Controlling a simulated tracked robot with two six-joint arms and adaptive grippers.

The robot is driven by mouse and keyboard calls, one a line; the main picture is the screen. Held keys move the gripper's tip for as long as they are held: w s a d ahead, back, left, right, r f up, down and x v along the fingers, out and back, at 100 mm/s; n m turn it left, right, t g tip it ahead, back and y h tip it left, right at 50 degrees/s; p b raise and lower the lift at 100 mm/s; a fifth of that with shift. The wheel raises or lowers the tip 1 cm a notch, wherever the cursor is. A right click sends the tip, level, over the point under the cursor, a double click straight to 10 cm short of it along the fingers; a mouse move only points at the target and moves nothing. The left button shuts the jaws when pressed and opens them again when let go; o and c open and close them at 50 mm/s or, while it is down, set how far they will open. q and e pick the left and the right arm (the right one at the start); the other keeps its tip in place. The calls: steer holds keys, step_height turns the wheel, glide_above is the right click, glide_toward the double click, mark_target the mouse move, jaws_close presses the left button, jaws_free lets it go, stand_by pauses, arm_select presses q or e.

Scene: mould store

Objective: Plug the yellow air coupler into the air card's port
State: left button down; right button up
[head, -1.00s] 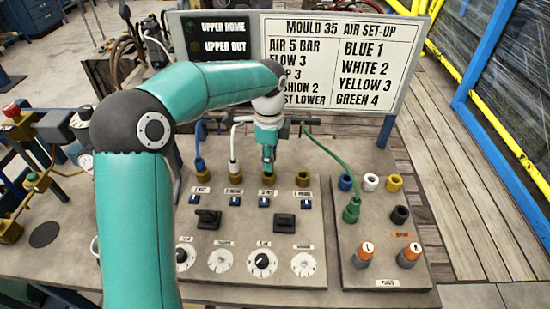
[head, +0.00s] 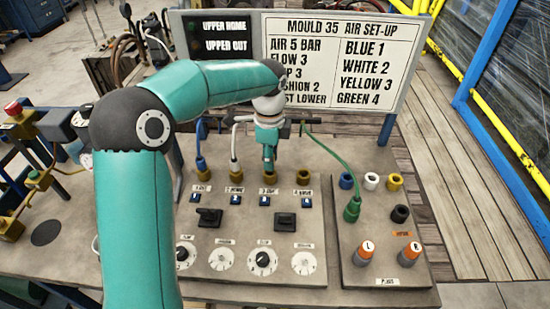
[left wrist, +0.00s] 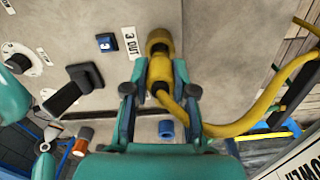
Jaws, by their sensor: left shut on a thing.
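My left gripper (head: 268,154) is over the third brass port from the left on the panel. In the left wrist view its fingers (left wrist: 160,92) are shut on the yellow coupler (left wrist: 160,75), whose yellow hose (left wrist: 235,128) curves off to the right. The coupler's front end meets the brass port (left wrist: 158,42) beside the "3 OUT" label; I cannot tell how deep it sits. The air card (head: 340,62) reads blue 1, white 2, yellow 3, green 4. My right gripper is not in view.
A blue coupler (head: 201,163) is in port 1 and a white coupler (head: 234,165) in port 2. Port 4 (head: 303,177) is bare. A green coupler (head: 352,210) with its hose stands on the right plate near several coloured sockets. Black levers and dials sit in front.

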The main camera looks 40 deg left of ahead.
arm_select(q)
steer(key=shift+f+b, duration=0.45)
steer(key=shift+f, duration=0.75)
stand_by(1.7)
steer(key=c, duration=0.9)
jaws_free()
steer(key=o, duration=0.4)
steer(key=shift+r, duration=0.1)
steer(key=shift+s+r+p, duration=0.1)
steer(key=shift+r+p, duration=3.25)
steer(key=shift+r, duration=0.4)
steer(key=shift+f, duration=0.1)
